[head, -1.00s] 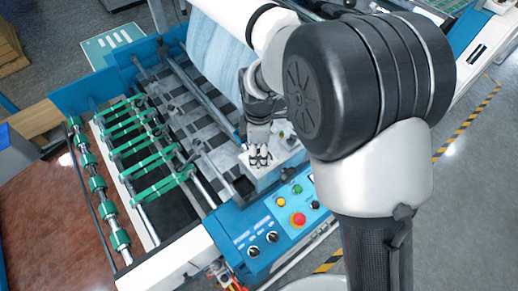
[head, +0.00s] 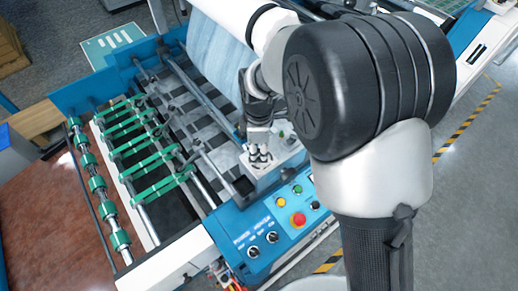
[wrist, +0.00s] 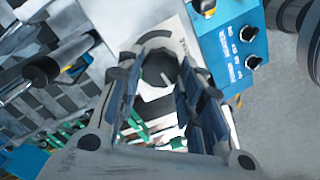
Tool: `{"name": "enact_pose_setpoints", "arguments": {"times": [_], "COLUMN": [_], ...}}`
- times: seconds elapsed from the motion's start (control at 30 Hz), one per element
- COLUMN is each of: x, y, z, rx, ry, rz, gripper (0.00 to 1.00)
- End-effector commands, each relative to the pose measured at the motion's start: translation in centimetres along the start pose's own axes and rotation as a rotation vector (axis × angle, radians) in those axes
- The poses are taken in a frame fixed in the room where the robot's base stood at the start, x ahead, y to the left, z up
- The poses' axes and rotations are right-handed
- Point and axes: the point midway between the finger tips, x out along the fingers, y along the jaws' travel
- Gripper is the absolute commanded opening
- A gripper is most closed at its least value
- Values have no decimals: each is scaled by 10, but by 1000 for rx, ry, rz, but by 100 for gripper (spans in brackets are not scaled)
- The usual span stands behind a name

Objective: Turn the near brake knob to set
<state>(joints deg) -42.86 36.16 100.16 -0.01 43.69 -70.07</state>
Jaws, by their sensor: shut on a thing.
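The near brake knob (wrist: 159,66) is dark and round with a pale pointer line, on a light grey plate with a dark arc mark, in the wrist view. My gripper (wrist: 164,80) has its two fingers on either side of the knob and is shut on it. In the head view my gripper (head: 258,160) points down at the pale grey housing (head: 270,178) on the machine's near side. The knob is hidden there by the fingers. I cannot read which setting the pointer is at.
A blue control panel (head: 285,222) with a red button (head: 298,220) and black dials (head: 254,251) lies in front of the housing. Rollers with green bands (head: 150,160) are to the left. A pale blue film roll (head: 218,52) stands behind. Open floor is at right.

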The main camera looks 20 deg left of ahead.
Motion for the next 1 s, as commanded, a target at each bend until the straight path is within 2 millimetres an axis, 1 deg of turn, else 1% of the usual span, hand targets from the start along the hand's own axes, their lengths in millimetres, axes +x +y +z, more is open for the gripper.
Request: {"name": "enact_pose_setpoints", "arguments": {"times": [0.17,0.37,1.0], "x": [0,0,0], "y": [0,1,4], "z": [0,0,1], "rx": [50,176,775], "ry": [0,0,1], "rz": [0,0,1], "gripper": [10,10,10]}}
